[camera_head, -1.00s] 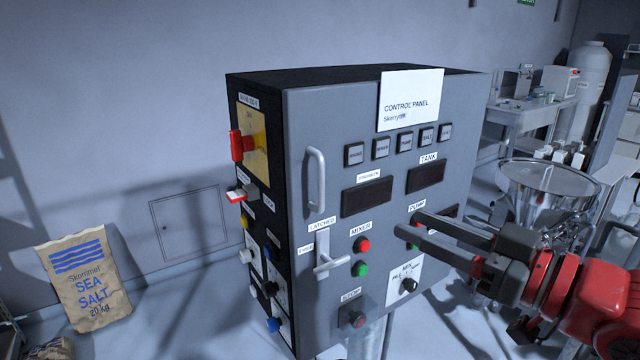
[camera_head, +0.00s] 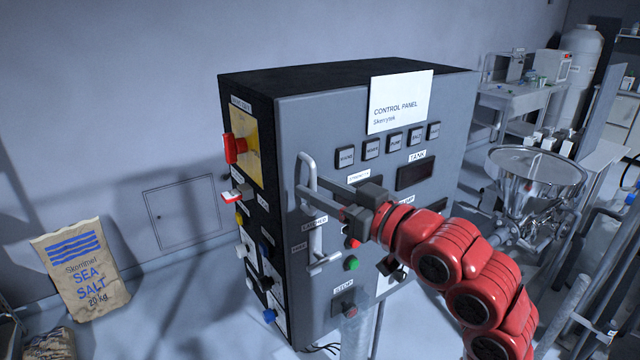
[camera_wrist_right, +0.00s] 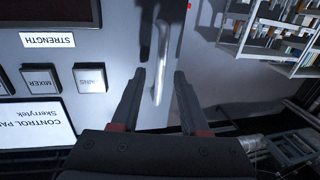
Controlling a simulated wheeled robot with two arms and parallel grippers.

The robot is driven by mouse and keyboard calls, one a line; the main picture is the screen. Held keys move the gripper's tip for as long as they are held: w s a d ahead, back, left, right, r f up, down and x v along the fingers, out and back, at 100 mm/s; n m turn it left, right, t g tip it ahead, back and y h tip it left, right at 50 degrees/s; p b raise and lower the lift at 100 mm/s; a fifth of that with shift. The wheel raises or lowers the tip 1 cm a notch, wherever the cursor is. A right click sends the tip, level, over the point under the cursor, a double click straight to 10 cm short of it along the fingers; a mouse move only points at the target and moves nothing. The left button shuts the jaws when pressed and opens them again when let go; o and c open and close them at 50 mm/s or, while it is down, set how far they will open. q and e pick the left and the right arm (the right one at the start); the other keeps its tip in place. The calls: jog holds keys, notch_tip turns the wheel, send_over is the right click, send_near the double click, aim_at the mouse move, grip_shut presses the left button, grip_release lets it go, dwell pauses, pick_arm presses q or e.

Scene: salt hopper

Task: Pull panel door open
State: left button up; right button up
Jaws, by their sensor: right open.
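The control panel door (camera_head: 355,115) is a grey front on a black cabinet and looks closed. Its silver pull handle (camera_head: 316,197) is an upright bar near the door's left edge. My right gripper (camera_head: 299,175) is open at this handle, its fingers reaching left across it. In the right wrist view the handle (camera_wrist_right: 160,75) lies between the open fingertips (camera_wrist_right: 160,76), with a gap visible on both sides. My left gripper is not in view.
The cabinet's black side carries a red switch (camera_head: 232,148) and several knobs. A sea salt bag (camera_head: 82,272) stands on the floor at left, with open floor between it and the cabinet. A steel hopper (camera_head: 537,180) stands at right.

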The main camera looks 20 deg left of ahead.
grip_shut()
dwell(1.5)
